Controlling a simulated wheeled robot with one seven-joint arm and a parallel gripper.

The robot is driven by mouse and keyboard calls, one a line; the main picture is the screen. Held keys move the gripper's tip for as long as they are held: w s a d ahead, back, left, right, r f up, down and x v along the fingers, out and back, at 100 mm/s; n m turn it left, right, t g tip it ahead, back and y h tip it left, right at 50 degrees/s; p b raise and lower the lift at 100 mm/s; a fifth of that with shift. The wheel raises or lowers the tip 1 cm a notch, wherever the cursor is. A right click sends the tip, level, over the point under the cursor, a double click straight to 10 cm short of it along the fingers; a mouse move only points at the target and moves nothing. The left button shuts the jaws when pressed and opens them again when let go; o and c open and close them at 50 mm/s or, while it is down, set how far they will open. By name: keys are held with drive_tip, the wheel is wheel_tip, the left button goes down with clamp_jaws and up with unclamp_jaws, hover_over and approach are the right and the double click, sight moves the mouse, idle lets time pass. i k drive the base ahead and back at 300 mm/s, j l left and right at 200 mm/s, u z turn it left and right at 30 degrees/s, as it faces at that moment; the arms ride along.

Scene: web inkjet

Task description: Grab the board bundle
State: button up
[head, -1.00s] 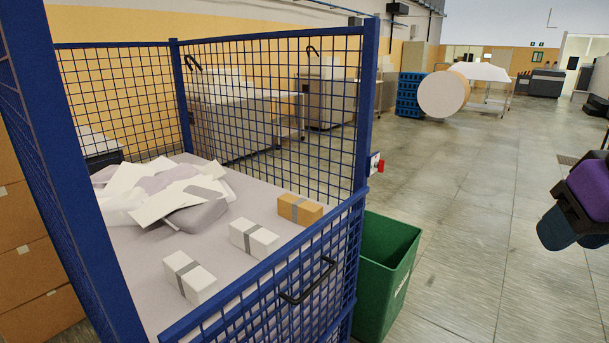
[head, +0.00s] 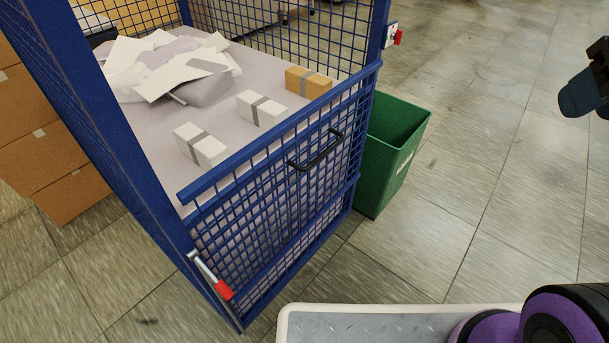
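The board bundle is most likely the tan block with a grey band (head: 308,82). It lies on the pale bed (head: 225,120) of a blue mesh cage cart, near the far right end of the cart's lowered front side. Two white blocks with grey bands, one in the middle (head: 262,108) and one nearer (head: 200,146), lie to its left in a loose row. Parts of my purple and black arm show at the right edge and bottom right, well apart from the bundle.
The blue mesh front gate (head: 275,205) with a black handle stands between me and the blocks. A heap of white sheets (head: 165,65) lies behind them. A green bin (head: 385,160) stands right of the cart. Brown cartons (head: 45,150) are stacked left. Floor at right is open.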

sight(310, 85)
drive_tip(key=u, duration=0.65)
drive_tip(key=i+l+u, duration=0.5)
drive_tip(key=l+u, duration=0.25)
drive_tip(key=i+l+u, duration=0.1)
drive_tip(key=l+u, duration=0.15)
drive_tip(key=l, duration=0.25)
drive_tip(key=i+l, duration=0.1)
drive_tip(key=l, duration=0.3)
drive_tip(key=i+l, duration=0.15)
drive_tip(key=l, duration=0.25)
drive_tip(key=i+l+u, duration=0.1)
drive_tip(key=l, duration=0.3)
